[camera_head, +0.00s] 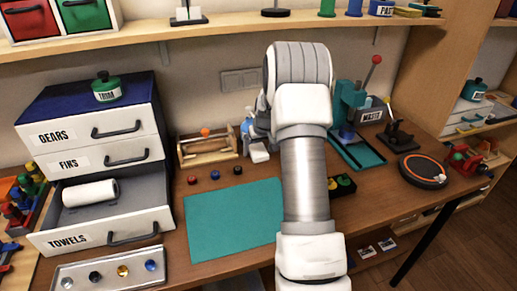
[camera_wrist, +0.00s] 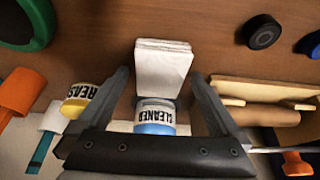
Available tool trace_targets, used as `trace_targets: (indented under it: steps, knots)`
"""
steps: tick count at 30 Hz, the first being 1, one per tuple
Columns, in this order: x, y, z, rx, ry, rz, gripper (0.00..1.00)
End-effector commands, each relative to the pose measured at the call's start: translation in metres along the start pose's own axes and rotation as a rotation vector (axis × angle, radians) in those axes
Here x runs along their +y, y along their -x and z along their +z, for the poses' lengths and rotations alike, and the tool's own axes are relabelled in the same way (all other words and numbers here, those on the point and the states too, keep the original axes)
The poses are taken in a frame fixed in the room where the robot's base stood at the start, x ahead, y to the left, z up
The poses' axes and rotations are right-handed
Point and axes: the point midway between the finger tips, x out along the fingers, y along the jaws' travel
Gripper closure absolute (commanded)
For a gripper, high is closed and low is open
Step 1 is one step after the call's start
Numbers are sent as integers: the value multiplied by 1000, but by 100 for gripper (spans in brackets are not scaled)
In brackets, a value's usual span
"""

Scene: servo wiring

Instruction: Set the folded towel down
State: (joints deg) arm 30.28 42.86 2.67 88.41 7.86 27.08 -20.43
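In the wrist view a white folded towel (camera_wrist: 164,66), with layered edges at its top, sits between the two fingertips of my gripper (camera_wrist: 160,76).
A container marked CLEANER (camera_wrist: 155,121) and a yellow-lidded one (camera_wrist: 80,104) stand near the fingers. The wooden rack (camera_head: 207,150) is left of my arm. The teal mat (camera_head: 233,216) is bare. The TOWELS drawer (camera_head: 105,222) is open, holding a white roll (camera_head: 90,193).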

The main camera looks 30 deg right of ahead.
Motion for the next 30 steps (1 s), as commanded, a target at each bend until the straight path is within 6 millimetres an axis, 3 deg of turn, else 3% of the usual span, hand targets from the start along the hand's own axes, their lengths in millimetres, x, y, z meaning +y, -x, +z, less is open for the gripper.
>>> trace_targets:
  steps: [10,24,30]
  knots:
    - [0,12,-2,2,0,1,0]
    - [0,103,-2,3,0,1,0]
    - [0,121,-1,0,0,0,0]
